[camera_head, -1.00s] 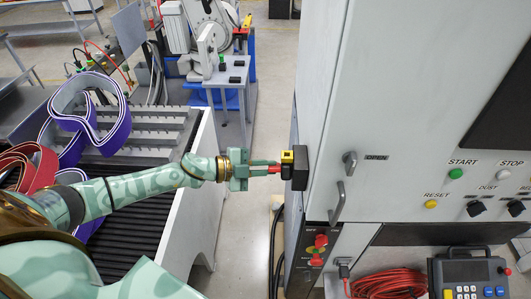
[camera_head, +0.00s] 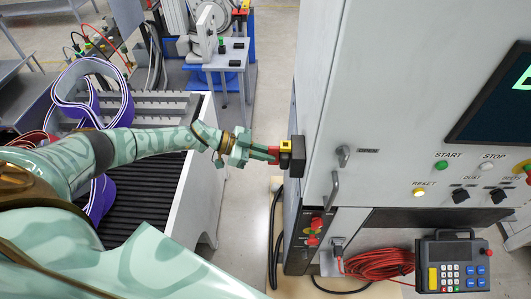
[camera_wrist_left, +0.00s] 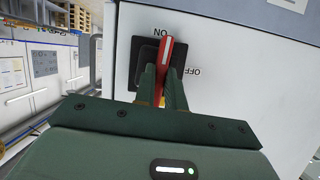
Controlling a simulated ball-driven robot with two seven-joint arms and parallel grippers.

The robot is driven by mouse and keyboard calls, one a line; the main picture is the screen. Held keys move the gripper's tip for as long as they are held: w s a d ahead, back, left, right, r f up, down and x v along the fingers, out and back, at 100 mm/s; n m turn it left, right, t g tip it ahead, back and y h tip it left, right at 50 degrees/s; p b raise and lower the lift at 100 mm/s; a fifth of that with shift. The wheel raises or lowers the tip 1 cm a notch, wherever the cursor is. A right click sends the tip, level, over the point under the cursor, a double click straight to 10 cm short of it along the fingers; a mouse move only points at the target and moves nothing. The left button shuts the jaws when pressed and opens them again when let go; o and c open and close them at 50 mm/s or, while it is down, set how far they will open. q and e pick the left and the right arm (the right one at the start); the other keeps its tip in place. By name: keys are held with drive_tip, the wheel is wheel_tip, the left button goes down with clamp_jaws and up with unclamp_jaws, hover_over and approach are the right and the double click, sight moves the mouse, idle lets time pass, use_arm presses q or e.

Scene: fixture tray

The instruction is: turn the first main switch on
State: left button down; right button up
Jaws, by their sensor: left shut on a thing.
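The main switch (camera_head: 293,157) is a dark box with a yellow part on the side of the grey cabinet. Its red handle (camera_head: 273,153) also shows in the left wrist view (camera_wrist_left: 166,58), in front of a black plate marked ON and OFF. The handle's far end lies close to the ON label, with OFF off to its right. My left gripper (camera_head: 262,153) is shut on the red handle, one dark green finger on each side in the left wrist view (camera_wrist_left: 160,82). My right gripper is not in view.
The cabinet front (camera_head: 400,90) has a lit screen (camera_head: 500,105), START and STOP buttons and knobs. A second red switch (camera_head: 315,224) sits low on the cabinet. A red cable coil (camera_head: 380,264) and a keypad pendant (camera_head: 455,267) are at lower right. A slatted conveyor (camera_head: 145,185) stands left.

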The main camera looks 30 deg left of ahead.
use_arm(q)
drive_tip(key=shift+n, duration=0.3)
idle(0.4)
drive_tip(key=c, duration=1.5)
unclamp_jaws()
drive_tip(key=shift+g, duration=0.3)
drive_tip(key=shift+o, duration=0.2)
drive_tip(key=b+v, duration=0.4)
drive_tip(key=v, duration=1.2)
drive_tip(key=shift+a+b, duration=0.15)
drive_tip(key=shift+b, duration=0.15)
drive_tip(key=shift+s, duration=0.15)
